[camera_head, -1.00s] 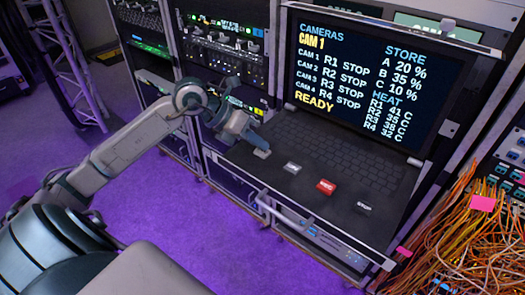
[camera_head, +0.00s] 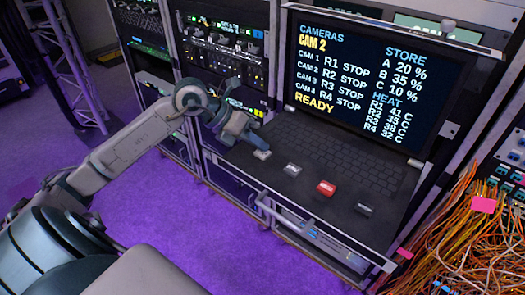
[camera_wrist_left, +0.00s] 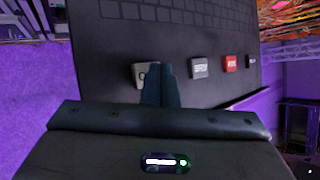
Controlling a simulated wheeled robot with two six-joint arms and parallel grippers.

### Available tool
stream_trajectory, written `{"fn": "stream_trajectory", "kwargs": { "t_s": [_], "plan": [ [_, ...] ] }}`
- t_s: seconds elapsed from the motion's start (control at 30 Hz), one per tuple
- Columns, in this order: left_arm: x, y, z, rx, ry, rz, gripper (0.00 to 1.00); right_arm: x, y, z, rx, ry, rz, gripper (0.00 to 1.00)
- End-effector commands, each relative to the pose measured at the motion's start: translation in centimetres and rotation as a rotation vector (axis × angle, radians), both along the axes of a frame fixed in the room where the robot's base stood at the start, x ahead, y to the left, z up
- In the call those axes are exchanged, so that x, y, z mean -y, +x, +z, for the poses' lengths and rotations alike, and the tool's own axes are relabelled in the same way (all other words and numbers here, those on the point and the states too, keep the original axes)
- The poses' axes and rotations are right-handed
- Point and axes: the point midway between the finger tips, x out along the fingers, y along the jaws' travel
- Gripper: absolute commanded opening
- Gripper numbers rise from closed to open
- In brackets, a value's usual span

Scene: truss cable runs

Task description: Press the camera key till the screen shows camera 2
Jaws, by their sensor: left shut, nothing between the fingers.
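The screen (camera_head: 375,85) reads CAMERAS, CAM 2 and READY. The leftmost grey key (camera_head: 262,155) is on the black console deck; in the left wrist view the same key (camera_wrist_left: 141,74) is partly covered by my fingers, and only part of its label shows. My left gripper (camera_head: 255,143) is shut and empty, with its tips right over or beside this key. In the left wrist view the closed fingers (camera_wrist_left: 160,82) overlap the key's right side; I cannot tell whether they touch it. My right gripper is out of view.
Along the same deck sit a grey key (camera_head: 292,169), a red REC key (camera_head: 325,187) and a dark key (camera_head: 365,209). A keyboard (camera_head: 345,165) lies behind them. A front handle rail (camera_head: 300,228) borders the deck. Orange cables (camera_head: 465,245) hang at the right.

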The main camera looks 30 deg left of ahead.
Motion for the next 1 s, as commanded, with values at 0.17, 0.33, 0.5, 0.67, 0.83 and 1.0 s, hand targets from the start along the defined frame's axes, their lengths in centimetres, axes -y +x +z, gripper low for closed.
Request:
{"fn": "stream_trajectory", "kwargs": {
  "t_s": [0.17, 0.33, 0.5, 0.67, 0.83, 1.0],
  "plan": [
    [0.0, 0.0, 1.0, 0.000, 0.000, 0.000, 0.00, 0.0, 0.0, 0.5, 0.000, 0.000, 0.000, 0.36],
    [0.0, 0.0, 1.0, 0.000, 0.000, 0.000, 0.00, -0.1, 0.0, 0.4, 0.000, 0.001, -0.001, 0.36],
    [0.0, 0.0, 1.1, 0.000, 0.000, 0.000, 0.00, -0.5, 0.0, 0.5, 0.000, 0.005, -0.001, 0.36],
    [0.0, 0.0, 2.1, 0.001, 0.000, 0.000, 0.00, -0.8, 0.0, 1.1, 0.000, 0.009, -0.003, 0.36],
    [0.0, 0.0, 3.9, 0.003, 0.001, -0.001, 0.00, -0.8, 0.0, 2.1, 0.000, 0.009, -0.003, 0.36],
    [0.0, 0.0, 5.5, 0.001, 0.001, 0.000, 0.00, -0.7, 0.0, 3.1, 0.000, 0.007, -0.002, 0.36]
  ]
}}
